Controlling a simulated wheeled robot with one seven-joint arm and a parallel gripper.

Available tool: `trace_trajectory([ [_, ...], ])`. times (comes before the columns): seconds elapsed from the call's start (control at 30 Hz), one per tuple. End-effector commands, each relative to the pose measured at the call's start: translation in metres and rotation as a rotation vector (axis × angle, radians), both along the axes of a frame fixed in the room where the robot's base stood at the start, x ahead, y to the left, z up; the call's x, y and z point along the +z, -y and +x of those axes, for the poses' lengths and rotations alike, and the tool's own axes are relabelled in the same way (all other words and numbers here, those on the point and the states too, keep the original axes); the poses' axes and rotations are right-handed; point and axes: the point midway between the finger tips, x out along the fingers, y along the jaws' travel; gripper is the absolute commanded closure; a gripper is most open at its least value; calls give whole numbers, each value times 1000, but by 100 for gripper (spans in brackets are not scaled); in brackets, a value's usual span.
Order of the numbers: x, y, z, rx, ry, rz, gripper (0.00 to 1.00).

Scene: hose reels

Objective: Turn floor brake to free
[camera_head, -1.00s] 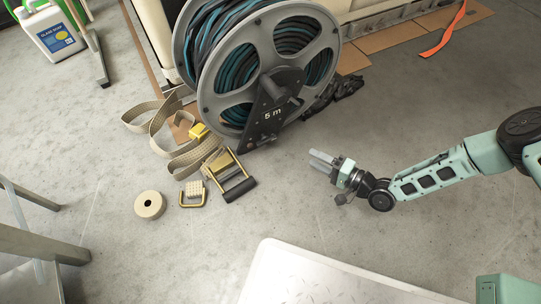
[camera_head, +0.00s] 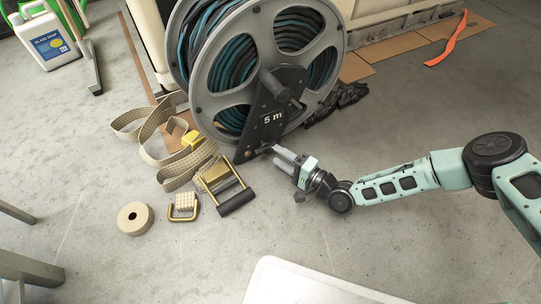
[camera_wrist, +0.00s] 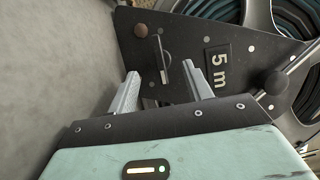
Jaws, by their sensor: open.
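The hose reel (camera_head: 262,60) stands on the floor with dark blue-green hose wound between grey flanges. Its black side plate (camera_head: 272,100) carries a "5 m" label, which also shows in the wrist view (camera_wrist: 218,67). Low on the plate, a thin dark upright lever (camera_wrist: 162,58) stands beside a brown round knob (camera_wrist: 141,30); I take the lever for the floor brake, but no marking confirms it. My gripper (camera_head: 279,155) is at the plate's lower end. In the wrist view my gripper (camera_wrist: 162,75) is open, its fingers on either side of the lever's lower end. Contact cannot be told.
A black crank knob (camera_wrist: 276,83) sits to the right of the label. Tan webbing (camera_head: 185,165), a buckle frame (camera_head: 232,195) and a tape roll (camera_head: 135,218) lie left of my gripper. A pale panel (camera_head: 310,283) is in front.

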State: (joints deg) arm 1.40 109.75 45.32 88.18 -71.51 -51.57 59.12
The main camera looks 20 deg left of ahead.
Motion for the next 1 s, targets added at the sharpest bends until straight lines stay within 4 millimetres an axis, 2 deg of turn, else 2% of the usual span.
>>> trace_trajectory([
  [0.1,-4,-19,6,2,2,0,50],
  [0.3,-1,-37,12,1,1,0,50],
  [0.67,1,-41,13,0,0,0,50],
  [0.8,1,-41,13,0,0,0,89],
  [0.83,1,-41,13,0,0,0,92],
  [1.0,1,-41,13,0,3,-2,92],
])
